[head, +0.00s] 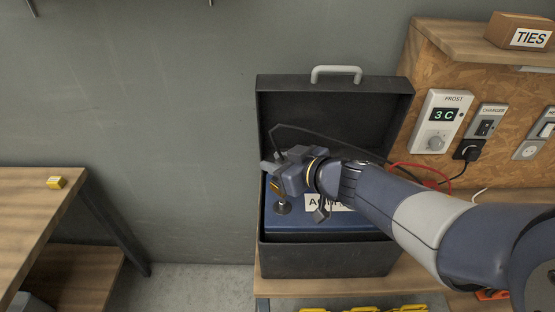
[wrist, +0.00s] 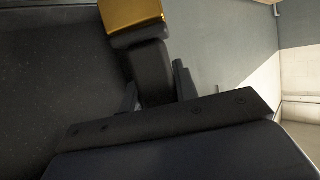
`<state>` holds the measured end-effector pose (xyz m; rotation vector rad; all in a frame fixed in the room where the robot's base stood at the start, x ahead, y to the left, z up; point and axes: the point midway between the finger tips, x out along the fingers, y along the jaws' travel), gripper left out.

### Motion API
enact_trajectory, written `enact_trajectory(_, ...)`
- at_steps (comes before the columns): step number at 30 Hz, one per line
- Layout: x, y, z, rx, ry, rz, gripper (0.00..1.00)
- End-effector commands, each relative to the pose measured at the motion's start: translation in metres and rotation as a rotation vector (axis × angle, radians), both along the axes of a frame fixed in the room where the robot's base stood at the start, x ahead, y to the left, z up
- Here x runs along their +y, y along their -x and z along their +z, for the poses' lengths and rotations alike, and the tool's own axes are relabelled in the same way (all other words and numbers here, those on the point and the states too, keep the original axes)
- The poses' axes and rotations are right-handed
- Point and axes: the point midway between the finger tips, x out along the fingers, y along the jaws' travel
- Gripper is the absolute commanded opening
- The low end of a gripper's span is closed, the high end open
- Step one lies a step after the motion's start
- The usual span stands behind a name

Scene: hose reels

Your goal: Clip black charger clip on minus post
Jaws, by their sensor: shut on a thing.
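The black charger clip (wrist: 152,75) is held between the fingers of my gripper (wrist: 157,90), its brass jaw (wrist: 132,14) pointing away from me in the wrist view. In the head view my gripper (head: 274,164) is shut on it over the left part of the blue battery (head: 290,222). A little brass (head: 274,187) shows just below the gripper. A grey metal post (head: 283,206) stands on the battery close below it. Whether the jaw touches a post cannot be told. My arm covers much of the battery top and its label (head: 341,203); no minus mark is visible.
The battery sits in an open black box (head: 330,262) with its lid (head: 335,105) raised behind. A black cable (head: 318,133) loops from the gripper to the right; a red cable (head: 408,165) lies behind my arm. A charger plug (head: 468,150) and frost dial (head: 440,120) are at right.

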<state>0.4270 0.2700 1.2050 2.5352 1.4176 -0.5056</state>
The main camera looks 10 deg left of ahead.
Motion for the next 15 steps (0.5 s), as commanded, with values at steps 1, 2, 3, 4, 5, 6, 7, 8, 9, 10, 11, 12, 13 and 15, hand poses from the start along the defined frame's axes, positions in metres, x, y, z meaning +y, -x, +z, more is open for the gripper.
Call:
enact_trajectory(1, 0.0, 0.0, -0.006, 0.0, 0.0, 0.0, 0.04)
enact_trajectory(2, 0.0, 0.0, -0.007, 0.0, 0.0, 0.0, 0.04)
enact_trajectory(3, 0.0, 0.0, -0.01, 0.0, -0.001, 0.0, 0.04)
enact_trajectory(4, 0.0, 0.0, -0.011, 0.0, -0.001, 0.0, 0.04)
enact_trajectory(5, 0.0, 0.0, -0.013, 0.0, -0.001, 0.0, 0.04)
enact_trajectory(6, 0.0, 0.0, -0.016, 0.0, -0.001, 0.0, 0.04)
enact_trajectory(7, 0.0, 0.0, -0.018, 0.001, 0.0, 0.0, 0.04)
enact_trajectory(8, 0.0, 0.0, -0.019, 0.001, 0.0, 0.0, 0.04)
enact_trajectory(9, 0.0, 0.0, -0.022, 0.0, 0.0, 0.0, 0.04)
enact_trajectory(10, 0.0, 0.0, -0.024, 0.0, 0.0, 0.0, 0.04)
enact_trajectory(11, 0.0, 0.0, -0.026, 0.0, 0.0, 0.0, 0.04)
enact_trajectory(12, 0.0, 0.0, -0.028, 0.0, 0.0, 0.0, 0.04)
enact_trajectory(13, 0.0, 0.0, -0.03, 0.001, 0.0, 0.0, 0.04)
enact_trajectory(15, 0.0, 0.0, -0.034, 0.002, -0.001, -0.001, 0.04)
